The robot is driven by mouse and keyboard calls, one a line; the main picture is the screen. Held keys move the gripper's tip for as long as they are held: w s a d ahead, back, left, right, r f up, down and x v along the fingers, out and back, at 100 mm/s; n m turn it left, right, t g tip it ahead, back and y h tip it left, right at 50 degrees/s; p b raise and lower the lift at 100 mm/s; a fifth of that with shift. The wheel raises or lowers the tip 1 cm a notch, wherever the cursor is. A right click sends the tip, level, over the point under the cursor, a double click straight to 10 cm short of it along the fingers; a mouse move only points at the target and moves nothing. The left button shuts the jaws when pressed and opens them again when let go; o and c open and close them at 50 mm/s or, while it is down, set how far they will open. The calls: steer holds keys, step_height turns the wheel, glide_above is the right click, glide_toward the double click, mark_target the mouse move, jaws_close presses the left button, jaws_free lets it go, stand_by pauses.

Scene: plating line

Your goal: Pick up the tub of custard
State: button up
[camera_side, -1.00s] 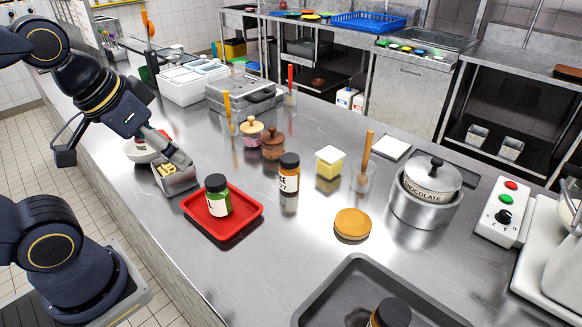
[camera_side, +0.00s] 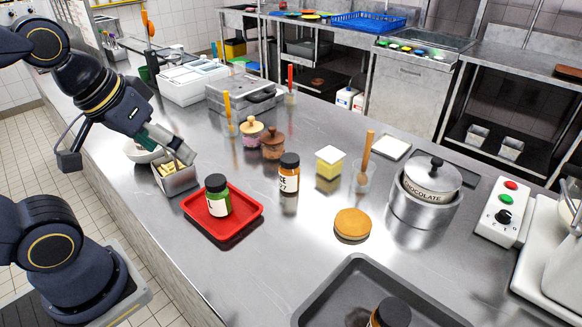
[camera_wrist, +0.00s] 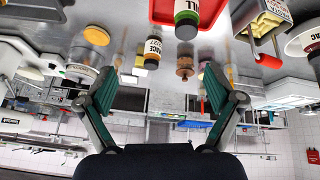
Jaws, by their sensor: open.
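The tub of custard (camera_side: 329,162) is a small yellow square tub with a white lid. It stands upright on the steel counter in the side view, right of the brown spice bottle (camera_side: 289,174). My gripper (camera_side: 183,153) is over the left part of the counter, just above a metal bin of yellow pieces (camera_side: 175,178), well left of the tub and apart from it. In the wrist view its two green-padded fingers (camera_wrist: 160,90) are spread with nothing between them.
A glass with a wooden spoon (camera_side: 364,172) is close right of the tub. An orange disc (camera_side: 352,224) lies in front.

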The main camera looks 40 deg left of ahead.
steer(key=w+r+n+t+h, duration=0.1)
steer(key=w+r+n, duration=0.3)
steer(key=n, duration=0.4)
steer(key=w+r+n+h, duration=0.25)
steer(key=w+n, duration=0.25)
steer(key=n, duration=0.3)
steer(key=n+g+y, duration=0.2)
steer(key=n+y, duration=0.1)
steer(key=n, duration=1.4)
glide_above(328, 153)
steer(key=s, duration=0.5)
step_height(328, 153, down, 15)
steer(key=x, duration=1)
steer(key=shift+w+a, duration=0.15)
steer(key=shift+a, duration=0.05)
steer(key=x, duration=0.5)
steer(key=shift+d+f, duration=0.3)
steer(key=shift+f, duration=0.05)
